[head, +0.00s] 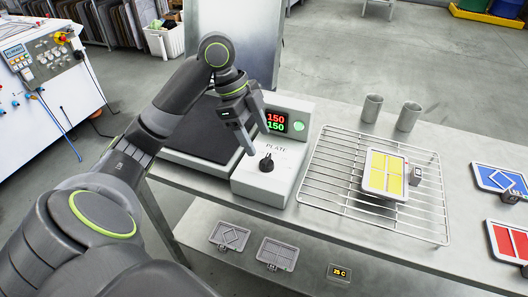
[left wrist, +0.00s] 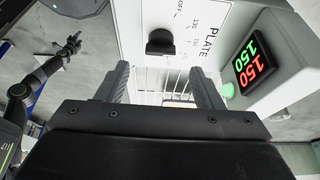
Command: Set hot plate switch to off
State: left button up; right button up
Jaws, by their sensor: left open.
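The hot plate's control box (head: 269,187) is white, with the word PLATE on top and a red and green display (head: 276,121) reading 150 over 150. The switch is a black rotary knob (head: 266,163) on its top face. In the left wrist view the knob (left wrist: 160,42) stands beside a printed scale with numbers and OFF at one end. My left gripper (head: 256,142) is open and empty, just above and behind the knob, apart from it. Its fingers (left wrist: 163,90) point towards the panel in the left wrist view.
The dark plate (head: 203,136) lies left of the box. A wire rack (head: 328,181) with a yellow tray (head: 386,174) stands on the right, with two metal cups (head: 372,107) behind it. Blue and red trays lie at the far right. Grey trays (head: 277,253) sit on the lower shelf.

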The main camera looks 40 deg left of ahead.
aim_at(266, 158)
pick_arm(q)
jog(key=x, duration=0.4)
jog(key=shift+d+f, duration=0.1)
jog(key=shift+f, duration=0.1)
jog(key=shift+w+d+f, duration=0.1)
jog(key=shift+f, duration=0.2)
jog(key=shift+d+f, duration=0.1)
jog(key=shift+f, duration=0.1)
pick_arm(e)
jog(key=shift+s+f, duration=0.15)
jog(key=shift+s, duration=0.25)
pick_arm(q)
jog(key=shift+c, duration=0.4)
